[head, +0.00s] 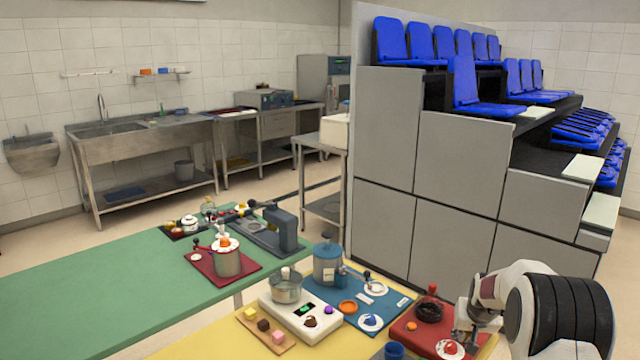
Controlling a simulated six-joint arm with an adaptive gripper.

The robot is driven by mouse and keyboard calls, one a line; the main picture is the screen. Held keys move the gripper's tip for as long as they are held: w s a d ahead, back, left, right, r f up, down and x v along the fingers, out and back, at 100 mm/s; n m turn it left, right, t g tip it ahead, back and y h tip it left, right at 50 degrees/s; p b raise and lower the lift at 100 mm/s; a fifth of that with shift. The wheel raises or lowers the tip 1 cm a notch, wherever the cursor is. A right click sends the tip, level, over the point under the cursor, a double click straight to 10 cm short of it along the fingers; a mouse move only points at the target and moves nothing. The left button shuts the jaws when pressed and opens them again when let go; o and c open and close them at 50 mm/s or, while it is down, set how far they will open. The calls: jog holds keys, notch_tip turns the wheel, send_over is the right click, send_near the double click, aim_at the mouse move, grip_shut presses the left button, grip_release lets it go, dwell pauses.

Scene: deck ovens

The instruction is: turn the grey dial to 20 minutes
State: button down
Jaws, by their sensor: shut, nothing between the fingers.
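I cannot pick out a grey dial with minute marks for certain in the head view; it may be hidden or too small to tell. My gripper (466,332) is at the lower right, pointing down over the right side of a red board (403,328). It is shut and holds nothing I can see. A white disc with a red top (449,348) lies beside and below the gripper. My arm hides what is behind it at the right edge of the table.
A white device with a green display (284,318) and a steel pot (286,287) stand left of the red board. A blue-grey canister (327,263) stands on a blue board (393,300). A green table (110,290) lies beyond, mostly clear at left. Grey-panelled blue seating (460,165) rises behind.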

jog(key=shift+s+r, duration=0.15)
dwell(0.3)
jog(key=shift+r, duration=2.95)
jog(key=shift+d+r, duration=0.25)
jog(key=shift+r, duration=0.25)
jog(key=shift+f, duration=0.2)
jog(key=shift+f, duration=3.3)
